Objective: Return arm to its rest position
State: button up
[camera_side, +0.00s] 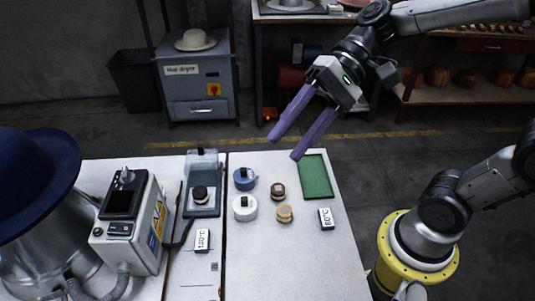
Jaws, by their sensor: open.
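My gripper (286,138) hangs in the air at the upper middle of the side view, above the far edge of the white table (285,255). Its two purple fingers are spread apart, pointing down and left, with nothing between them. It appears clear of the table and of everything on it. My arm reaches in from the right.
The table holds a green mat (315,177), a blue roll (244,179), a white roll (245,208), small round pieces (285,213), and temperature labels (326,219). A control box (130,220) and blue hat (38,180) stand left. A hat dryer (198,85) stands behind.

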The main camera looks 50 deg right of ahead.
jog(key=s+d+f+n+t+h, duration=0.2)
jog(key=d+h, duration=0.3)
jog(key=d, duration=0.3)
jog(key=s+d+f+n+t+h, duration=0.2)
jog(key=s+d+f+n+h, duration=0.1)
jog(key=d, duration=0.5)
jog(key=s+n+h, duration=0.1)
jog(key=s+h, duration=0.1)
jog(key=shift+s+n+h, duration=0.25)
jog(key=shift+n+h, duration=0.05)
